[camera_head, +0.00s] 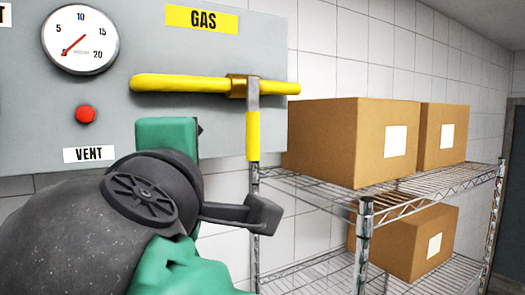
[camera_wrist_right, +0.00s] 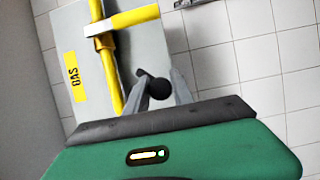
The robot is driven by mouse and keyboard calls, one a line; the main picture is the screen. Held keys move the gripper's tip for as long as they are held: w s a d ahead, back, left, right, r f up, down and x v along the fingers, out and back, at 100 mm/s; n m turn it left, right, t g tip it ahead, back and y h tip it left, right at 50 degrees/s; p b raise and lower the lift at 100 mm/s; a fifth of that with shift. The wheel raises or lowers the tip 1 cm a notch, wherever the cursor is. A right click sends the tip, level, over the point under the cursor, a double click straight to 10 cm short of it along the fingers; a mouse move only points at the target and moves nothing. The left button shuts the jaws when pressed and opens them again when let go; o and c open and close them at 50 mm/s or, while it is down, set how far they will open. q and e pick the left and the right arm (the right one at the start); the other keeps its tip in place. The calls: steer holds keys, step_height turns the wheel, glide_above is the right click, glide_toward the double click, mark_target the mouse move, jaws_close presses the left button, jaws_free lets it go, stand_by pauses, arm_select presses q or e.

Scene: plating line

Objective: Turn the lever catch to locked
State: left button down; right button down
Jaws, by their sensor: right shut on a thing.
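A small dark lever with a round black knob (camera_wrist_right: 160,88) shows in the right wrist view, in front of the grey panel (camera_wrist_right: 152,45). I take it for the lever catch; its pivot and any lock marks cannot be made out. My right gripper (camera_wrist_right: 161,91) has its two grey fingers on either side of the knob and is shut on it. In the head view my dark and green right arm covers the knob and the fingertips. My left gripper is not in view.
A yellow pipe (camera_head: 180,83) with a yellow-sleeved valve handle (camera_head: 253,135) hanging down runs under the GAS label (camera_head: 202,19). A gauge (camera_head: 80,40) and red button (camera_head: 85,114) are at left. A wire shelf (camera_head: 330,189) with cardboard boxes (camera_head: 330,135) stands at right.

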steer(key=shift+f, duration=0.1)
stand_by(0.3)
steer(key=c, duration=1.2)
jaws_free()
steer(key=shift+w+a, duration=0.1)
steer(key=shift+w, duration=0.05)
steer(key=shift+c, duration=0.2)
steer(key=shift+o, duration=0.7)
steer(key=shift+w+a, duration=0.2)
steer(key=shift+w, duration=0.05)
steer(key=shift+s, duration=0.1)
